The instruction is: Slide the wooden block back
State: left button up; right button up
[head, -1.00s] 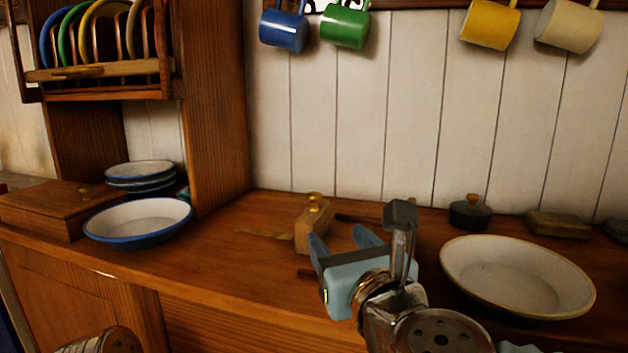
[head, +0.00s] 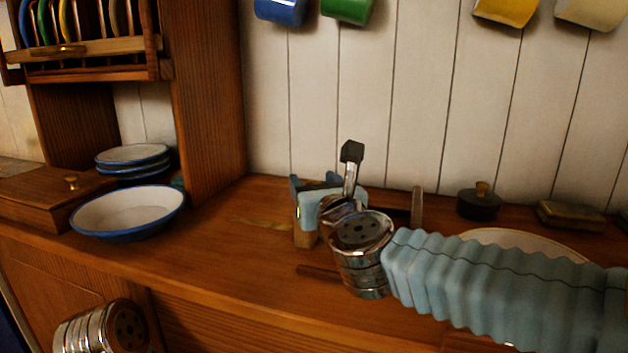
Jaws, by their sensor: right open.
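The wooden block (head: 304,238) stands on the wooden counter (head: 225,265). Only a low part of it shows in the head view, because my right gripper covers the rest. My right gripper (head: 314,181) is over the block, with its two blue-grey fingers apart and pointing toward the back wall. I cannot tell whether the fingers touch the block or straddle it. My left gripper is out of view; only a metal part of my left arm shows at the bottom left.
A blue-rimmed bowl (head: 128,214), stacked plates (head: 133,156) and a wooden box (head: 40,200) are at the left. A small dark pot (head: 479,203) and a brown slab (head: 571,215) stand at the back right. My right arm covers most of a pale dish (head: 520,238). Mugs hang above.

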jog(key=shift+w+a, duration=0.1)
jog(key=shift+w, duration=0.25)
grip_shut()
jog(key=shift+a, duration=0.1)
